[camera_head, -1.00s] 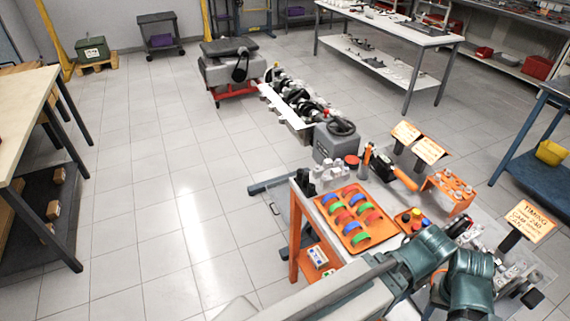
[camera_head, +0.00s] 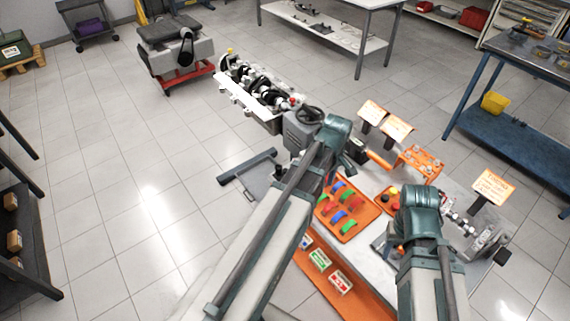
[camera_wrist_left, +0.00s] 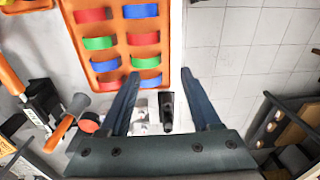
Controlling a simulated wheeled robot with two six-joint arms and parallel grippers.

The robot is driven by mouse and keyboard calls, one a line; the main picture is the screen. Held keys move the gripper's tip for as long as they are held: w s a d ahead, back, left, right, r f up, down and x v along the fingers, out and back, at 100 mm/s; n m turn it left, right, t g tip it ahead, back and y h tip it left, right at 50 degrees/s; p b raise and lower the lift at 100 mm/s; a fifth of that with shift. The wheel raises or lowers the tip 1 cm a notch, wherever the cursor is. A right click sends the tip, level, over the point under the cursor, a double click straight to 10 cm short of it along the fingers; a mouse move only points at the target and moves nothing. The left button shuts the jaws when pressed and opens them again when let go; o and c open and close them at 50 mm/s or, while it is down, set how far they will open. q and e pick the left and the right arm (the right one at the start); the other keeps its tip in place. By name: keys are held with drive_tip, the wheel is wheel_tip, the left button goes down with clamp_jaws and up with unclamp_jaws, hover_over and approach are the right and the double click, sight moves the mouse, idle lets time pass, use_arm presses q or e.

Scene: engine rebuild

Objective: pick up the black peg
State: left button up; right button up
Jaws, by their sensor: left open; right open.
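In the left wrist view a dark upright piece, which looks like the black peg (camera_wrist_left: 167,112), stands near the table's edge. My left gripper (camera_wrist_left: 160,73) is open, with one finger on each side of the peg in that picture. I cannot tell how far below the fingers the peg is, and they do not hold it. In the head view my left arm covers that table corner, so the peg is hidden there. My right gripper (camera_head: 384,246) is over the table, partly hidden by its wrist, and holds nothing that I can see.
The orange tray (camera_head: 326,213) of coloured bearing shells lies beside my left arm. Pale cylindrical parts (camera_wrist_left: 141,110) stand close beside the peg. An orange-handled tool (camera_wrist_left: 58,134) and a red cap (camera_wrist_left: 89,122) lie left of the left gripper. Open floor borders the table.

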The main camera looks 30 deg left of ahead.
use_arm(q)
drive_tip(key=w+a+r+n+p, duration=0.3)
drive_tip(key=w+a+r+n, duration=0.1)
drive_tip(key=a+n, duration=0.35)
wheel_tip(320, 180, up, 3)
drive_tip(key=n+p, duration=0.3)
drive_tip(key=n, duration=0.4)
hover_over(284, 170)
use_arm(e)
wheel_tip(284, 170, up, 7)
use_arm(q)
wheel_tip(284, 170, down, 9)
drive_tip(key=b, duration=0.9)
drive_tip(key=shift+w+r, duration=0.1)
drive_tip(key=shift+r, duration=0.05)
use_arm(e)
wheel_tip(284, 170, down, 9)
drive_tip(key=shift+r, duration=0.15)
use_arm(q)
drive_tip(key=f+b, duration=0.1)
drive_tip(key=b, duration=0.1)
drive_tip(key=f+b, duration=0.1)
drive_tip(key=f, duration=0.1)
drive_tip(key=f+b, duration=0.2)
drive_tip(key=shift+w+d+f+b, duration=0.15)
drive_tip(key=shift+d+b, duration=0.1)
drive_tip(key=shift+b, duration=0.05)
use_arm(e)
wheel_tip(284, 170, down, 5)
drive_tip(key=shift+f, duration=0.15)
